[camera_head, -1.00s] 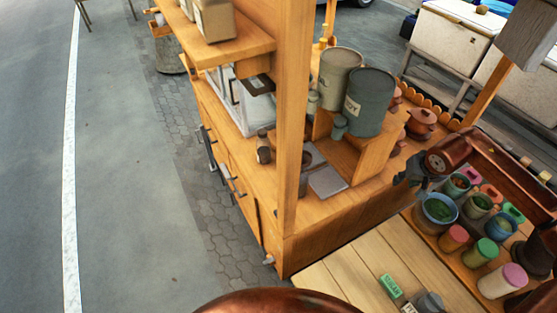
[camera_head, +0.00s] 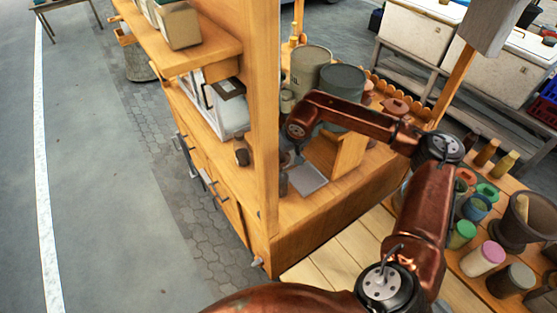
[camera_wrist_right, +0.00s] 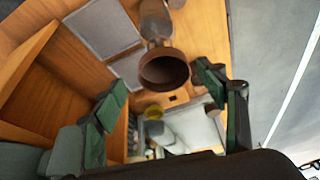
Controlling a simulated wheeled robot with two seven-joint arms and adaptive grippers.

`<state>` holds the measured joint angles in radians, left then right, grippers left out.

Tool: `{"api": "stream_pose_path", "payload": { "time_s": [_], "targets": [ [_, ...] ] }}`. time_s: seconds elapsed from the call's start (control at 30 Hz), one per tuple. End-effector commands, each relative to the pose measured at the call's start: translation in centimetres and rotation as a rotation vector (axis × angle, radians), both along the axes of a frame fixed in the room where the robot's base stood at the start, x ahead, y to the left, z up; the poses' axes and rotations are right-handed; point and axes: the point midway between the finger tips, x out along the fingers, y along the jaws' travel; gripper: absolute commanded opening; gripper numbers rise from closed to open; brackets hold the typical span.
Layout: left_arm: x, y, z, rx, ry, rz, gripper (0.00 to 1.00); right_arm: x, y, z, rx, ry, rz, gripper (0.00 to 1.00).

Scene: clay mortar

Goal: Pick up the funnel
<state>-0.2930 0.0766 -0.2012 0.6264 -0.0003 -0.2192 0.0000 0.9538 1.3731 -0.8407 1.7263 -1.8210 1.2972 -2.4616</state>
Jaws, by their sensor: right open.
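A brown, round-mouthed piece that looks like the funnel (camera_wrist_right: 164,54) shows in the right wrist view, with its dark opening facing the camera. In the head view my right gripper (camera_head: 292,148) is over the counter and small. I cannot clearly make out the funnel there. My left gripper is not in view.
A wooden post (camera_head: 265,110) stands left of my right gripper. Large canisters (camera_head: 342,82) stand behind my right forearm. Grey square plates (camera_wrist_right: 103,28) lie on the counter. A white-framed box (camera_head: 222,110) is at the left. Jars and a mortar (camera_head: 522,220) are at the right.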

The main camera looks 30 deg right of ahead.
Motion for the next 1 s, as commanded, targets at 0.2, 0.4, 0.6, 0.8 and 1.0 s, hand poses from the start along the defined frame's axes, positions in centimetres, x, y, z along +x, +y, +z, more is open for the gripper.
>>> {"api": "stream_pose_path", "payload": {
  "time_s": [0.2, 0.4, 0.6, 0.8, 1.0],
  "targets": [
    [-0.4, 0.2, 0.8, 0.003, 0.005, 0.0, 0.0, 1.3, 0.3, -2.6, 0.003, 0.003, 0.002, 0.71],
    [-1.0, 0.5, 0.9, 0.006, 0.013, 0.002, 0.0, 2.1, 0.2, -4.2, 0.001, 0.0, 0.002, 0.71],
    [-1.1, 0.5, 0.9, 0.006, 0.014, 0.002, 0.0, 2.1, 0.2, -4.3, 0.001, 0.0, 0.003, 0.68],
    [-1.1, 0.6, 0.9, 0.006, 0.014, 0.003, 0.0, 2.0, 0.2, -4.3, 0.001, 0.0, 0.003, 0.55],
    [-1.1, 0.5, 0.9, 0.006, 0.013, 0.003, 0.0, 2.0, 0.2, -4.2, 0.001, 0.0, 0.003, 0.41]
  ]
}}
